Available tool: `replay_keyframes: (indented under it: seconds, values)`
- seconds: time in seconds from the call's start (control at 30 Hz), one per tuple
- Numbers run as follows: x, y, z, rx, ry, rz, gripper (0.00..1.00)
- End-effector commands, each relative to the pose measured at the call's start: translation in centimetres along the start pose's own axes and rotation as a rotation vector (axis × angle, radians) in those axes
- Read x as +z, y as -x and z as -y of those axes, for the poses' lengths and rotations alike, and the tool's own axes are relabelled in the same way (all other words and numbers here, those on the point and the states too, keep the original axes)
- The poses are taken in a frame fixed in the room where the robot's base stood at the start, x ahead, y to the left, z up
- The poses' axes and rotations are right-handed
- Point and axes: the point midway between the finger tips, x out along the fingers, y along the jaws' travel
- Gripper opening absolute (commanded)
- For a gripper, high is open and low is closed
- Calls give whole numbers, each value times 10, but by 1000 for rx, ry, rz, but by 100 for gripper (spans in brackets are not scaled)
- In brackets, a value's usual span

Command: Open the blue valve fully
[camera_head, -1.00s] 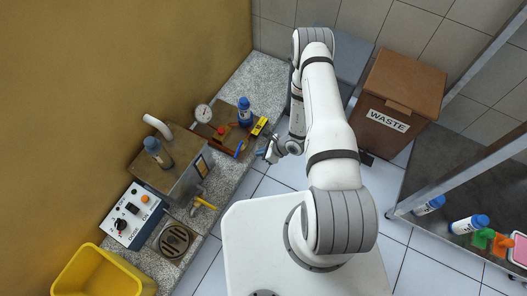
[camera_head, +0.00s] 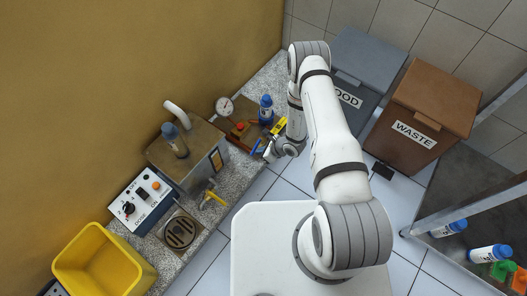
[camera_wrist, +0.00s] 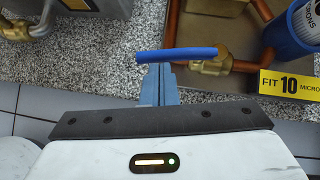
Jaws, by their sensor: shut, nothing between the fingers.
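The blue valve's lever handle (camera_wrist: 177,54) lies nearly level across the wrist view, on a brass valve body (camera_wrist: 212,67) joined to copper pipe. In the head view the blue handle (camera_head: 256,146) shows at the counter's front edge, just left of my gripper (camera_head: 267,154). My gripper's two fingers (camera_wrist: 158,72) are together, with nothing between them. Their tips meet the near side of the handle's left half in the wrist view; I cannot tell whether they touch it or sit just below it.
A blue-topped filter (camera_wrist: 304,22) with a yellow "FIT 10 MICRON" tag (camera_wrist: 290,84) stands right of the valve. A steel tank (camera_head: 187,160) with a yellow-handled tap (camera_head: 214,198) is to the left. Brown (camera_head: 424,105) and grey (camera_head: 358,75) bins stand behind. The floor before the counter is clear.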

Motion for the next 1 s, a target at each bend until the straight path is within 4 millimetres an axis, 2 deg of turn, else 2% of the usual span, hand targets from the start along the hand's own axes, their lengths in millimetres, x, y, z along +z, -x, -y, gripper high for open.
replay_keyframes:
  seconds: [0.27,1.0]
  values:
    - [12,-12,-7,1,0,0,0]
    - [1,-1,1,1,0,0,0]
